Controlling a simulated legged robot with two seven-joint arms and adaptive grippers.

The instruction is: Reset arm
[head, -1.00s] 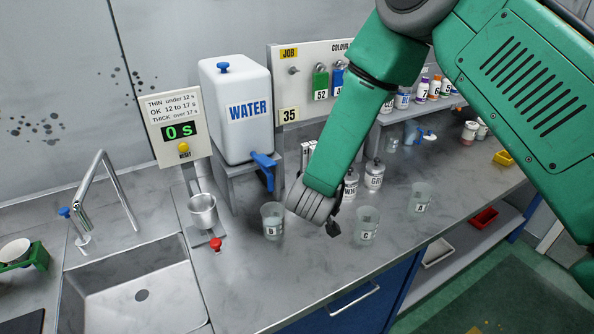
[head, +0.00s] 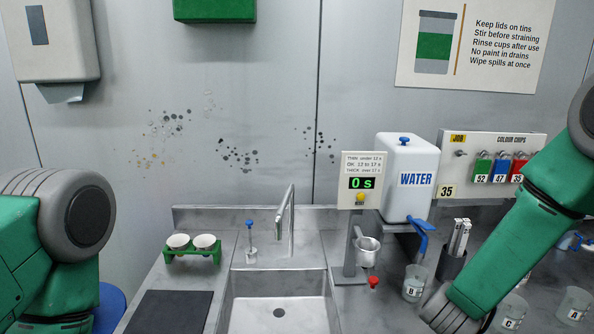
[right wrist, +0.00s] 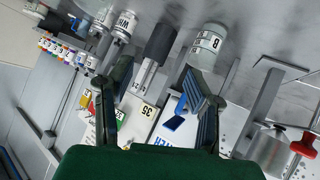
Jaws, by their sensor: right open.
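My right arm (head: 520,250) comes in from the right in the head view, with its grey wrist joint (head: 445,312) low over the counter, beside cup B (head: 414,286). The right gripper itself is not clear there. In the right wrist view my right gripper (right wrist: 157,70) is open, with its two dark fingers apart. No held object shows between them; cup B (right wrist: 207,45) and the counter things lie beyond. My left arm (head: 60,240) shows only as a green link and grey joint at the left edge; its gripper is out of view.
The water container (head: 408,180) with a blue tap stands behind cup B. The timer sign (head: 361,190) reads 0 s. Cups C (head: 510,312) and A (head: 574,303) stand near the right arm. The sink (head: 280,300) is empty. A green holder (head: 192,256) carries two white cups.

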